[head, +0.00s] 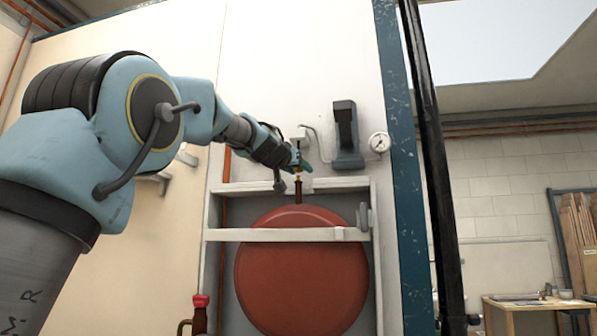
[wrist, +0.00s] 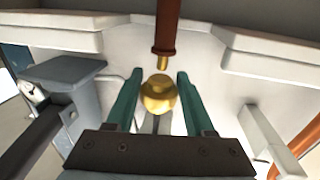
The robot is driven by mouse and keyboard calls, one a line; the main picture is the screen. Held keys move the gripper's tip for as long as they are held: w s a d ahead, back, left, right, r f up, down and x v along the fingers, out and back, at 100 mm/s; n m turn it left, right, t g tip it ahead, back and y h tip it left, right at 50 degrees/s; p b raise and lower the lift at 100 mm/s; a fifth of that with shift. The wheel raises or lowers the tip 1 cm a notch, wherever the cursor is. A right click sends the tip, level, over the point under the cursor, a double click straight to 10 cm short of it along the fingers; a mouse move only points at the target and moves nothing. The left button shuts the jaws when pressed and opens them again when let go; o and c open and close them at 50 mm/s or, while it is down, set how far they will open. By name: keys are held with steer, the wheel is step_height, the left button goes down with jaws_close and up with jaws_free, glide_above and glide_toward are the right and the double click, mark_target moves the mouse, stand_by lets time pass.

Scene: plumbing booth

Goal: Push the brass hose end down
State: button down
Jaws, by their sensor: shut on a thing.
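The brass hose end (wrist: 158,94) is a rounded, shiny piece between the two teal fingers of my gripper (wrist: 160,90) in the wrist view. My gripper is shut on it. A narrow brass neck joins it to a red-brown pipe (wrist: 167,28). In the head view my gripper (head: 299,163) is at the wall, just above the upright pipe (head: 298,191). There the brass hose end is small and partly hidden by the fingers.
A big round red vessel (head: 303,265) sits in a white frame (head: 275,235) below my gripper. A dark bracket-like fixture (head: 346,135) and a round gauge (head: 379,142) are on the wall to the right. A red-handled valve (head: 200,302) is low on the left.

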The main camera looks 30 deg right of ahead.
steer(key=shift+f+b, duration=0.65)
steer(key=shift+f, duration=0.55)
steer(key=c, duration=0.7)
jaws_free()
steer(key=o, duration=0.4)
steer(key=shift+o, duration=0.2)
steer(key=b+v, duration=0.3)
steer(key=v, duration=0.8)
steer(key=shift+b, duration=0.35)
steer(key=shift+d, duration=0.1)
